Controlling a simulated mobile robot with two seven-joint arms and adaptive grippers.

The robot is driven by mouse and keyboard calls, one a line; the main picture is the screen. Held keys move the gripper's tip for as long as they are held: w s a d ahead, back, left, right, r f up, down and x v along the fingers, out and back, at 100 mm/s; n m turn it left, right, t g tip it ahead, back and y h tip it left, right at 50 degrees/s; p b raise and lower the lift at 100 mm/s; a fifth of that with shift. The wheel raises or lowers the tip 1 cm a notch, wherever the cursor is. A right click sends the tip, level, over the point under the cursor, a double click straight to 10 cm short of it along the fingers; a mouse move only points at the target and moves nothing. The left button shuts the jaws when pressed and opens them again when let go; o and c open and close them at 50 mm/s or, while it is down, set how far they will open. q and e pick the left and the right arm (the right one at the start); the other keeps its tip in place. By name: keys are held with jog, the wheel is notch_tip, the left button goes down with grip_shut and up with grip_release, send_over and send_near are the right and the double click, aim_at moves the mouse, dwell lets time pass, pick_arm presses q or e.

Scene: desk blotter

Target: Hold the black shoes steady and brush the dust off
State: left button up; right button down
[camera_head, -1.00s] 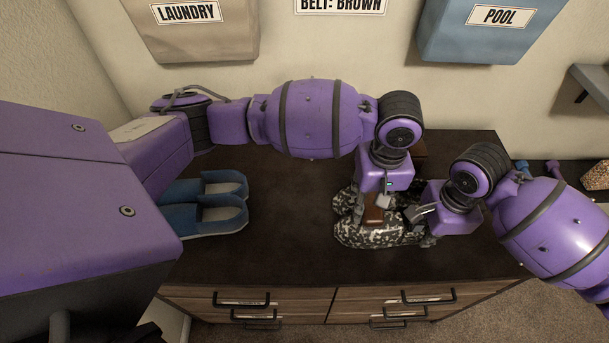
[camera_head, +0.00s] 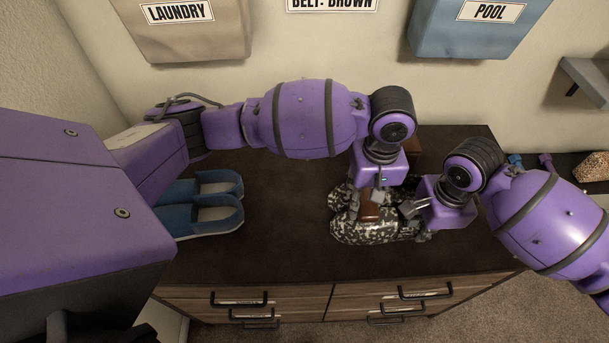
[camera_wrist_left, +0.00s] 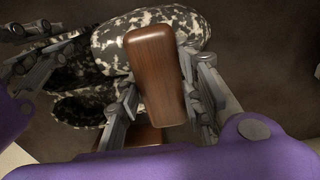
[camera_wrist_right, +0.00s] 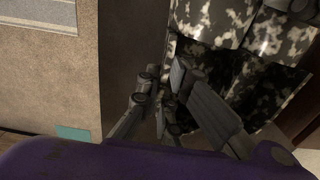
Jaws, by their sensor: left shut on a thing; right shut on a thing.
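A pair of shoes with a mottled black-and-white pattern stands on the dark dresser top; the near shoe (camera_head: 362,232) is clearer than the far shoe (camera_head: 341,197). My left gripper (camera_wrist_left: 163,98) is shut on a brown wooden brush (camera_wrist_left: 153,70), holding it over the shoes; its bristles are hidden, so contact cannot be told. In the head view the brush (camera_head: 370,211) shows between the shoes and my left wrist. My right gripper (camera_head: 418,222) is at the right end of the near shoe, its fingers shut on it; the right wrist view shows the shoes (camera_wrist_right: 235,75) beside the fingers.
Blue slippers (camera_head: 215,212) stand at the left of the dresser top (camera_head: 285,235). Labelled bins (camera_head: 190,30) hang on the wall. The front middle of the top is clear.

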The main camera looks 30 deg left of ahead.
pick_arm(q)
jog(key=shift+w+a, duration=0.3)
jog(key=shift+w, duration=0.1)
